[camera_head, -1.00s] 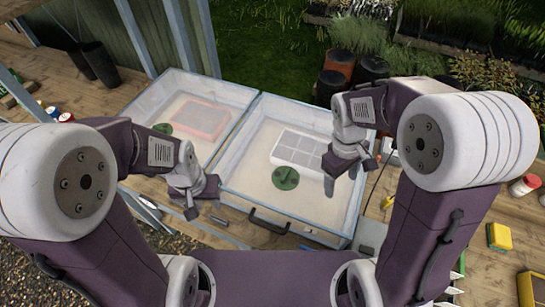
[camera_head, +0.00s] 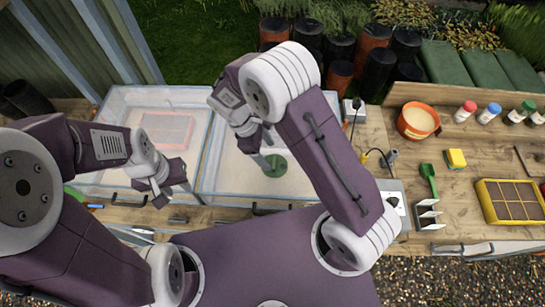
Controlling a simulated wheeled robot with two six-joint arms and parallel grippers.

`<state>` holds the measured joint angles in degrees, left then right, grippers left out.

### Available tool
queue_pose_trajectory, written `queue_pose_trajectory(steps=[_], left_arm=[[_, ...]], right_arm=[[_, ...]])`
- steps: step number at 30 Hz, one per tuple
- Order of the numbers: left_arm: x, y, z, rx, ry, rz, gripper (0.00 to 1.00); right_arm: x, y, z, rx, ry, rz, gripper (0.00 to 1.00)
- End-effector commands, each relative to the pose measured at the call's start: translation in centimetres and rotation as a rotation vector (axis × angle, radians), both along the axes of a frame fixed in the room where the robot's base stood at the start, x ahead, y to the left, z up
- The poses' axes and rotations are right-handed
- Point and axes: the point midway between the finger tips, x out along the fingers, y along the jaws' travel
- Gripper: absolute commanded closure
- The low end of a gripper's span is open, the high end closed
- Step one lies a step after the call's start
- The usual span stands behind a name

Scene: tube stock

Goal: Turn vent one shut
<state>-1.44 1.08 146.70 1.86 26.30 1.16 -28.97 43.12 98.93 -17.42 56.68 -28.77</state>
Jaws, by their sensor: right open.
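Two clear-lidded boxes stand side by side, a left box (camera_head: 120,98) and a right box (camera_head: 208,165). A round green vent (camera_head: 279,168) is on the right box. I cannot read any number on it. My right gripper (camera_head: 260,153) is open just above the vent, with its fingers covering part of it. I cannot tell whether they touch it. My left gripper (camera_head: 170,192) looks open and empty over the front of the left box. The left box's green vent is not visible, apparently behind my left arm.
An orange pot (camera_head: 418,121), several bottles, a yellow sponge (camera_head: 456,158), a green scoop (camera_head: 428,178) and a yellow tray (camera_head: 487,186) are on the bench to the right. A cable and small box (camera_head: 355,112) lie beside the right box.

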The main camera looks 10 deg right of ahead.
Motion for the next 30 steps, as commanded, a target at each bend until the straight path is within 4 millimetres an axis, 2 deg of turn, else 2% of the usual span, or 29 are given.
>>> queue_pose_trajectory(steps=[6, 9, 17, 18, 24, 25, 30], left_arm=[[0.0, 0.0, 1.4, 0.0, 0.0, 0.0, 0.64], [0.0, 0.0, 1.5, 0.0, 0.0, 0.0, 0.64], [0.0, 0.0, 1.5, 0.0, 0.0, 0.0, 0.64], [0.0, 0.0, 1.5, 0.0, 0.0, 0.0, 0.64], [0.0, 0.0, 1.5, 0.0, 0.0, 0.0, 0.64], [0.0, 0.0, 1.5, 0.0, 0.0, 0.0, 0.64], [0.0, 0.0, 1.5, 0.0, 0.0, 0.0, 0.64]], right_arm=[[-0.6, -1.6, -3.5, -0.002, 0.004, -0.001, 0.29], [-0.7, -1.9, -4.5, 0.0, 0.002, -0.002, 0.29], [-0.7, -2.0, -4.9, 0.001, -0.001, -0.002, 0.29], [-0.7, -2.0, -4.9, 0.001, -0.001, -0.002, 0.32], [-0.7, -2.0, -4.9, 0.001, -0.001, -0.002, 0.88], [-0.7, -2.0, -4.9, 0.001, -0.001, -0.002, 0.92], [-0.7, -2.0, -4.9, 0.0, -0.001, -0.013, 0.91]])
